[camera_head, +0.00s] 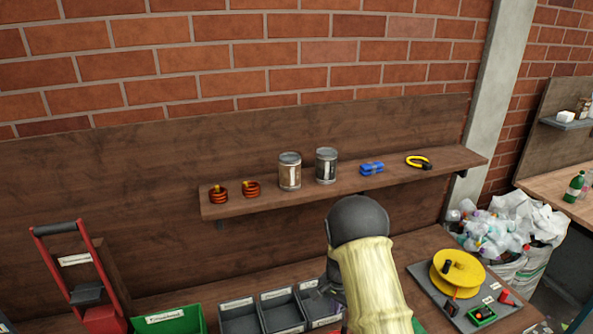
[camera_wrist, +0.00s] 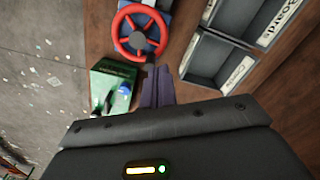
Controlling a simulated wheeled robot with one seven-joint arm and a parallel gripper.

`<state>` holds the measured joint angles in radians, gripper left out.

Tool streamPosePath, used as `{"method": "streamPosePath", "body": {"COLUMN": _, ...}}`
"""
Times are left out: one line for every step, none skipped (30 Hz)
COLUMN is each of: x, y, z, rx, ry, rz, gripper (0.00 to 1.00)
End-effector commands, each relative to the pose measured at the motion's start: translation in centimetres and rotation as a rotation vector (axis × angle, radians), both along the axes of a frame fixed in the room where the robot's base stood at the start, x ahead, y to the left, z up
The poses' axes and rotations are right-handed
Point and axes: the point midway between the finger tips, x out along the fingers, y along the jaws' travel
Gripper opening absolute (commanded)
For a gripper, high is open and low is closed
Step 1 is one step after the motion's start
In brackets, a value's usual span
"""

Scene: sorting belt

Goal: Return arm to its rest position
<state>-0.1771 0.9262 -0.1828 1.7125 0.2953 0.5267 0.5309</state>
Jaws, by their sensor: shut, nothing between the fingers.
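My arm (camera_head: 368,265) rises from the bottom middle of the head view, with a pale yellow sleeve and a dark rounded joint on top. It hides part of the bench and the right end of the grey bins. My gripper (camera_wrist: 158,75) shows in the wrist view, its two fingers together and empty. The fingers point toward the gap between a red wheel (camera_wrist: 141,28) and the grey bins (camera_wrist: 216,62). I cannot tell whether the fingers touch anything there.
A wall shelf (camera_head: 340,187) holds two copper coils, two cans, a blue item and a yellow ring. A green bin (camera_head: 168,320) and a red frame (camera_head: 75,275) stand left. A grey board with a yellow spool (camera_head: 458,273) lies right, near a bag of bottles (camera_head: 510,230).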

Motion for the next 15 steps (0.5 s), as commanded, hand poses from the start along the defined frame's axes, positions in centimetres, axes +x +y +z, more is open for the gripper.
{"method": "streamPosePath", "body": {"x": -0.3, "y": -0.1, "z": 0.6, "rx": 0.002, "ry": -0.006, "rz": 0.011, "gripper": 0.0}}
{"method": "streamPosePath", "body": {"x": -0.5, "y": -0.2, "z": 1.0, "rx": 0.003, "ry": -0.01, "rz": 0.02, "gripper": 0.0}}
{"method": "streamPosePath", "body": {"x": -0.9, "y": -0.3, "z": 1.7, "rx": 0.005, "ry": -0.015, "rz": 0.036, "gripper": 0.0}}
{"method": "streamPosePath", "body": {"x": -1.2, "y": -0.4, "z": 2.3, "rx": 0.007, "ry": -0.021, "rz": 0.051, "gripper": 0.0}}
{"method": "streamPosePath", "body": {"x": -1.7, "y": -0.5, "z": 3.0, "rx": 0.009, "ry": -0.027, "rz": 0.066, "gripper": 0.0}}
{"method": "streamPosePath", "body": {"x": -2.3, "y": -0.7, "z": 3.9, "rx": 0.01, "ry": -0.036, "rz": 0.091, "gripper": 0.0}}
{"method": "streamPosePath", "body": {"x": -2.8, "y": -0.8, "z": 4.6, "rx": 0.01, "ry": -0.043, "rz": 0.109, "gripper": 0.0}}
{"method": "streamPosePath", "body": {"x": -3.4, "y": -0.9, "z": 5.2, "rx": 0.011, "ry": -0.049, "rz": 0.13, "gripper": 0.0}}
{"method": "streamPosePath", "body": {"x": -4.2, "y": -1.0, "z": 6.1, "rx": 0.012, "ry": -0.057, "rz": 0.158, "gripper": 0.0}}
{"method": "streamPosePath", "body": {"x": -4.8, "y": -1.1, "z": 6.8, "rx": 0.012, "ry": -0.065, "rz": 0.179, "gripper": 0.0}}
{"method": "streamPosePath", "body": {"x": -5.4, "y": -1.2, "z": 7.4, "rx": 0.012, "ry": -0.071, "rz": 0.2, "gripper": 0.0}}
{"method": "streamPosePath", "body": {"x": -6.3, "y": -1.4, "z": 8.2, "rx": 0.011, "ry": -0.081, "rz": 0.228, "gripper": 0.0}}
{"method": "streamPosePath", "body": {"x": -7.0, "y": -1.4, "z": 8.7, "rx": 0.01, "ry": -0.088, "rz": 0.251, "gripper": 0.0}}
{"method": "streamPosePath", "body": {"x": -7.7, "y": -1.5, "z": 9.3, "rx": 0.008, "ry": -0.095, "rz": 0.271, "gripper": 0.0}}
{"method": "streamPosePath", "body": {"x": -8.6, "y": -1.6, "z": 10.0, "rx": 0.007, "ry": -0.104, "rz": 0.302, "gripper": 0.0}}
